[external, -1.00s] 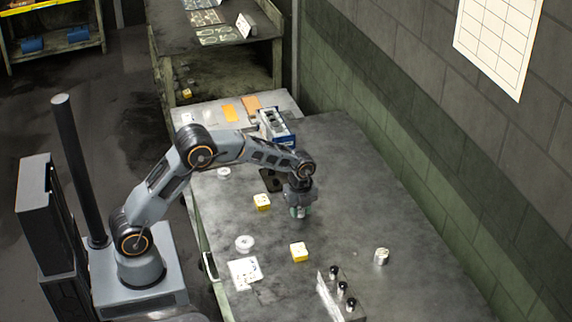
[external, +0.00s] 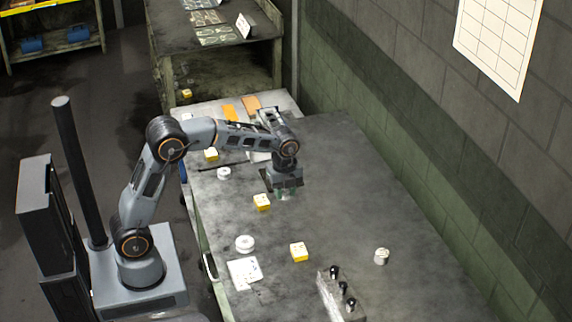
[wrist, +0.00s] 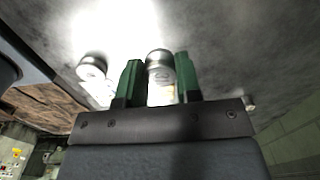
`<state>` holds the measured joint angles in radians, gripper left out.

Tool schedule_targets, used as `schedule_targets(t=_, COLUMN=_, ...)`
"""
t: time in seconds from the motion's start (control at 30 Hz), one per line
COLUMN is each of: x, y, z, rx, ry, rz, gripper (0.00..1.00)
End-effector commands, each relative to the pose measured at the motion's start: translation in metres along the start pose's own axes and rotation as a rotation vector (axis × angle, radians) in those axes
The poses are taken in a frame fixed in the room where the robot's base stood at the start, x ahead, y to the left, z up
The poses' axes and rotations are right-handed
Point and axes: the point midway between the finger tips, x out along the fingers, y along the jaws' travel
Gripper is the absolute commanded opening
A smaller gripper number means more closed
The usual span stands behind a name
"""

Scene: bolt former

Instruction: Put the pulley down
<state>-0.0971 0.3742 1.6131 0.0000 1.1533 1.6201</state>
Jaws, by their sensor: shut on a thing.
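My gripper (external: 285,195) hangs over the far half of the grey workbench in the external view, left of its middle. In the wrist view its two green fingers (wrist: 159,78) are shut on the pulley (wrist: 160,62), a pale metallic round piece between them. In the external view the held piece is mostly hidden by my gripper, and I cannot tell whether it touches the bench top (external: 340,190).
White round pieces (external: 245,244) (external: 223,173) lie at the left. A metal cylinder (external: 382,256) and a block with black knobs (external: 340,295) are nearer. The right side is clear.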

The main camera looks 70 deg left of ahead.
Motion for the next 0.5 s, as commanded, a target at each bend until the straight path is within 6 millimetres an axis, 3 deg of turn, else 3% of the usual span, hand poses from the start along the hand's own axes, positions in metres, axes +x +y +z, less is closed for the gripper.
schedule_targets(t=0.2, x=-0.018, y=0.045, z=-0.002, rx=0.0, ry=0.0, rz=-0.001, gripper=0.09)
schedule_targets(t=0.5, x=-0.034, y=0.08, z=-0.003, rx=0.0, ry=0.0, rz=0.0, gripper=0.09)
